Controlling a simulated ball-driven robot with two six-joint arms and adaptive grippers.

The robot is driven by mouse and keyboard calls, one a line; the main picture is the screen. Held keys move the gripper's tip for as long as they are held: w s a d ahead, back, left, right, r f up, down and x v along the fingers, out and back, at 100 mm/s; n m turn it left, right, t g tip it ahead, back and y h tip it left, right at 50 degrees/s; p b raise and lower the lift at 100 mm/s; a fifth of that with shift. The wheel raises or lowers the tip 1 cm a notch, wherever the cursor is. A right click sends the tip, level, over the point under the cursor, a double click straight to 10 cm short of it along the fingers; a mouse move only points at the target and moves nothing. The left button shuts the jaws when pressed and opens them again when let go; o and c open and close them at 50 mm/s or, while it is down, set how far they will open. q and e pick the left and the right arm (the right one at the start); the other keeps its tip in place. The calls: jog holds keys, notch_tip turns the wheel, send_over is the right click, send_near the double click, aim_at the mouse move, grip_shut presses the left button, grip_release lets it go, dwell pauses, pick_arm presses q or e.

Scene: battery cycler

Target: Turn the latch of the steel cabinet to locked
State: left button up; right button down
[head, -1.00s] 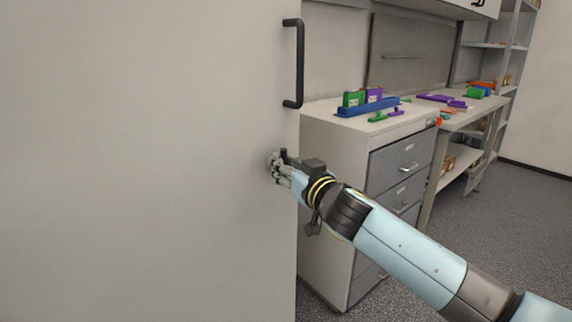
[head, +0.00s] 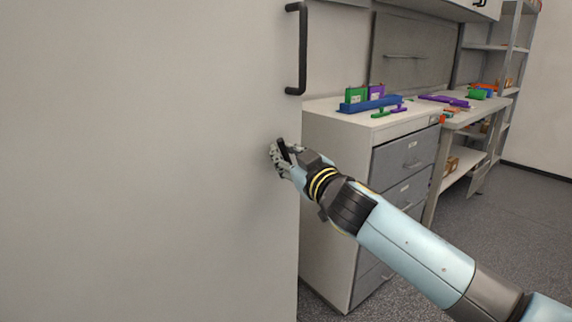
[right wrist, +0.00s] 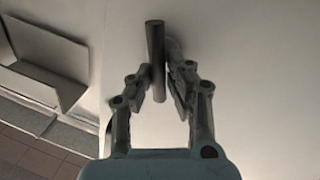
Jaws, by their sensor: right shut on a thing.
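The steel cabinet's pale door (head: 140,160) fills the left of the head view. Its latch (head: 283,150) is a small dark bar near the door's right edge, below the handle; it looks tilted in the head view. My right gripper (head: 280,157) is at the door face, shut on the latch. In the right wrist view the latch (right wrist: 155,45) stands between the two fingers of the gripper (right wrist: 161,85), with its far end reaching past them. The fingers partly hide the latch in the head view. My left gripper is not in view.
A black door handle (head: 301,50) is above the latch. A drawer unit (head: 325,190) stands right of the door, with a blue holder (head: 370,104) and green and purple parts on top. A workbench (head: 478,112) and shelves (head: 497,47) are farther back. Grey floor (head: 510,225) is clear at right.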

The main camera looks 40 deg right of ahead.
jog(key=n+b, duration=0.1)
jog(key=n, duration=0.1)
jog(key=n+b, duration=0.1)
jog(key=n, duration=0.1)
jog(key=shift+a+f+t+y, duration=0.1)
jog(key=shift+f+t+y, duration=0.1)
jog(key=shift+t+y, duration=0.15)
jog(key=n+b, duration=0.2)
jog(key=n, duration=0.1)
jog(key=shift+t+y, duration=0.25)
jog(key=shift+y, duration=0.1)
jog(key=shift+a+f+n+t+y+b, duration=0.15)
jog(key=shift+n+y+b, duration=0.35)
jog(key=shift+n, duration=1.65)
jog(key=shift+d+f+n+t+y+b, duration=0.15)
jog(key=shift+n+y+b, duration=0.35)
jog(key=shift+n, duration=1.65)
jog(key=shift+a+r+n, duration=0.1)
jog(key=shift+n, duration=0.2)
jog(key=c, duration=1.3)
grip_release()
